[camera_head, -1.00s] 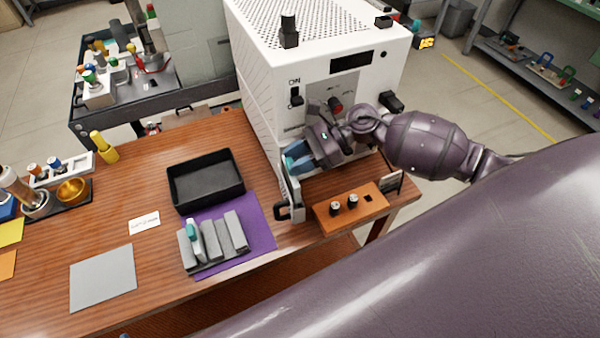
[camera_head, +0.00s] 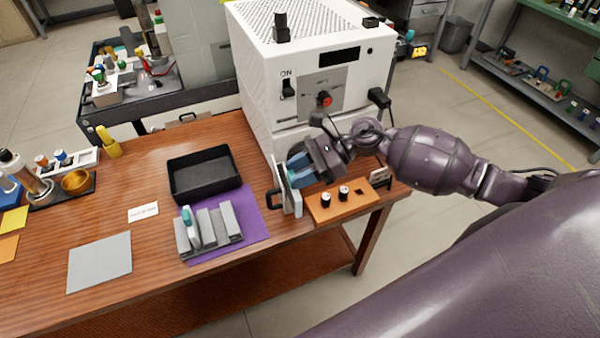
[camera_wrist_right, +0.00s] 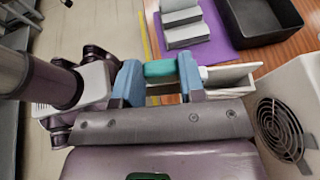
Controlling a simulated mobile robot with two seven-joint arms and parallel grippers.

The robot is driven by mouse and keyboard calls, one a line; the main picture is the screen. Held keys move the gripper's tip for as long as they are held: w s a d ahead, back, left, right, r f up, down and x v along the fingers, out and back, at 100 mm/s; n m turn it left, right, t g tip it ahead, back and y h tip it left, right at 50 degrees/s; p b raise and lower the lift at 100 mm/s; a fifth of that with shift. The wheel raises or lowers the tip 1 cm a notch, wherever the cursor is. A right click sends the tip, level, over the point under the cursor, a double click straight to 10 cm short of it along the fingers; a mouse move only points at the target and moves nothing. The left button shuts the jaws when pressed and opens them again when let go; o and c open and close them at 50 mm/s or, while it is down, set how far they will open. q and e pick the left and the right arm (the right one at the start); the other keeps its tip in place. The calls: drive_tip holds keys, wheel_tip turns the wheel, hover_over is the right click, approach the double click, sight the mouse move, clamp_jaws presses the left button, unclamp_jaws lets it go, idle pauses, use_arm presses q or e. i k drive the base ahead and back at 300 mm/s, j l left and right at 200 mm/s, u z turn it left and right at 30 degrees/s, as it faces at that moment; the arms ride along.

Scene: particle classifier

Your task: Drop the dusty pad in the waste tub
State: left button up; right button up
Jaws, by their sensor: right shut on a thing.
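My right gripper (camera_head: 295,172) is in front of the white machine, just behind its open door panel (camera_head: 291,200). In the right wrist view its two blue fingers are shut on a teal piece (camera_wrist_right: 160,69) with a whitish end, close to the panel. I cannot tell whether this is the dusty pad; the head view hides most of it. A black open tub (camera_head: 205,190) stands on the table to the left, looking empty. It also shows in the right wrist view (camera_wrist_right: 250,38). My left gripper is not in view.
A grey rack (camera_head: 208,240) with a teal-and-white item lies on a purple mat (camera_head: 250,215). An orange-brown block (camera_head: 350,205) with two black knobs sits below the gripper. The white machine (camera_head: 265,100) stands behind. A grey sheet (camera_head: 100,262) lies at left.

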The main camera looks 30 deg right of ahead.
sight(205, 178)
drive_tip(key=k+j, duration=0.15)
drive_tip(key=k, duration=0.75)
